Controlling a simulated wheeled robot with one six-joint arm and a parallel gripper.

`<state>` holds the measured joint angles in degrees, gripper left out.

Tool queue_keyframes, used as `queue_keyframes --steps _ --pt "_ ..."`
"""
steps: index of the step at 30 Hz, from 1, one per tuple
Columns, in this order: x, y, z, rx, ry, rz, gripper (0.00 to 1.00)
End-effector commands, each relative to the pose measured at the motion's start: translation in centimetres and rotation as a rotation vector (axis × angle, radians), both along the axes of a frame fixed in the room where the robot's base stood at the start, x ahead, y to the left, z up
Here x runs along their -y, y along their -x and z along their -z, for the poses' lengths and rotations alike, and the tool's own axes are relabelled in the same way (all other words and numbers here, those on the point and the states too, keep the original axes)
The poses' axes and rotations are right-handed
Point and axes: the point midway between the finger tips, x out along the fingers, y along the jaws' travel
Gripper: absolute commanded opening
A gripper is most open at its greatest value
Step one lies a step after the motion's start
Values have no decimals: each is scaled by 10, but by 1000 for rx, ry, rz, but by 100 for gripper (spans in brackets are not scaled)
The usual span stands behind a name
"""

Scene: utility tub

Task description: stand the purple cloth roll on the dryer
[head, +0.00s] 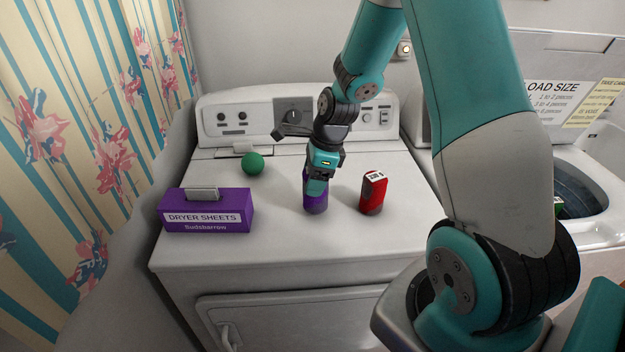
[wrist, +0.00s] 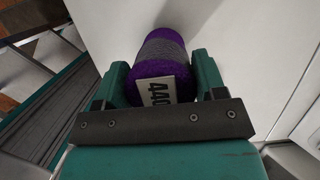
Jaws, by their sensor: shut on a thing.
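The purple cloth roll (head: 316,202) is upright on or just above the top of the white dryer (head: 275,239); I cannot tell whether its base touches. My gripper (head: 318,187) is shut on the roll from above, with a finger on each side. The wrist view shows the purple roll (wrist: 161,52) with a grey band and a white label between the fingers of my gripper (wrist: 163,84). The roll's upper part is hidden by the gripper in the head view.
A red can-like item (head: 373,192) stands close to the right of the roll. A purple dryer sheets box (head: 206,210) is at the left, with a green ball (head: 252,163) behind it. The dryer's front top is clear. An open washer (head: 585,185) is at the right.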

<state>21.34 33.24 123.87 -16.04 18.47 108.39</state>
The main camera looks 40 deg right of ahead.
Motion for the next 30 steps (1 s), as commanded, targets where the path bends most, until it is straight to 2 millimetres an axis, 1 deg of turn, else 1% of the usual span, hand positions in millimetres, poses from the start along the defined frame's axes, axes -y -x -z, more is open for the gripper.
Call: queue_keyframes --steps 1,4,11,15,16,17,18,19,26,30 --pt "0 0 6 -2 -1 -1 26" --pt "0 0 13 1 1 -1 26" --pt "0 -1 13 2 1 -1 26" --pt "0 0 17 2 1 0 26" --pt "0 0 17 1 1 -1 69" --pt "0 0 17 1 1 -1 76" --pt "0 0 17 1 1 -1 85" --pt "0 0 17 1 1 -1 90" --pt "0 0 16 1 1 -1 90" --pt "1 0 9 3 2 0 90"
